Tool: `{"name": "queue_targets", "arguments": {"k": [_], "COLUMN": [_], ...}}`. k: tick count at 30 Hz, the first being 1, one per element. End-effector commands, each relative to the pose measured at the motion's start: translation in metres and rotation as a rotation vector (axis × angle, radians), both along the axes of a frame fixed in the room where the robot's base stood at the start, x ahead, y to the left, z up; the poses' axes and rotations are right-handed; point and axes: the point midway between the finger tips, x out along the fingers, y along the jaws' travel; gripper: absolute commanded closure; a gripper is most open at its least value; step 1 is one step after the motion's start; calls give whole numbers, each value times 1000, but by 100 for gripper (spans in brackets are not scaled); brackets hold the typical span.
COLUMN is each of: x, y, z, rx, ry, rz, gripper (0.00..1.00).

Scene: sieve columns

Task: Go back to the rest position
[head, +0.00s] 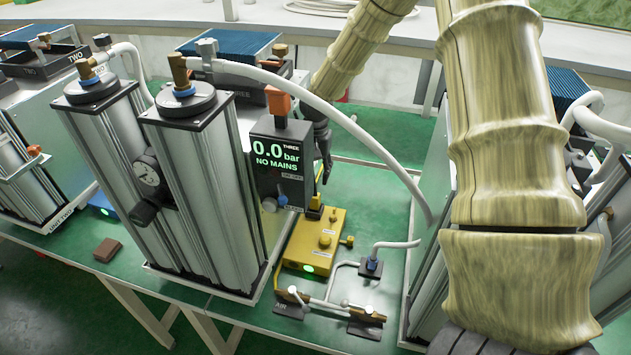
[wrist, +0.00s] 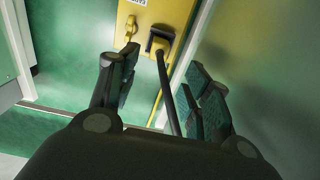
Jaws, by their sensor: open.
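My gripper (head: 323,140) is dark and hangs behind the meter box marked THREE, partly hidden by it, above the yellow box (head: 315,240). In the wrist view my gripper (wrist: 165,75) shows its two padded fingers apart. The yellow box (wrist: 135,25) lies beyond the fingertips there. A black fitting (wrist: 162,40) on it has a dark rod or cable running back between the fingers. I cannot tell whether either finger touches that rod. My gripper appears to hold nothing.
The meter box (head: 281,165) reads 0.0 bar, NO MAINS. Two tall silver columns (head: 190,190) stand left of it. A white hose (head: 330,112) arches across toward the right. Brass valves (head: 330,305) sit at the green bench's front. A brown block (head: 107,250) lies at left.

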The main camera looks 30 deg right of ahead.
Motion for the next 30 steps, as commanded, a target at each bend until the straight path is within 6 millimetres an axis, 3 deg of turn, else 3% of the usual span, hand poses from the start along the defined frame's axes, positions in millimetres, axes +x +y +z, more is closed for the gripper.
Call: {"name": "queue_targets", "arguments": {"k": [7, 23, 26, 30], "x": [-1, 0, 0, 0], "y": [0, 0, 0, 0], "z": [10, 11, 16, 39], "rx": [0, 1, 0, 0], "ry": [1, 1, 0, 0], "rz": [-1, 0, 0, 0], "gripper": [51, 51, 51, 51]}}
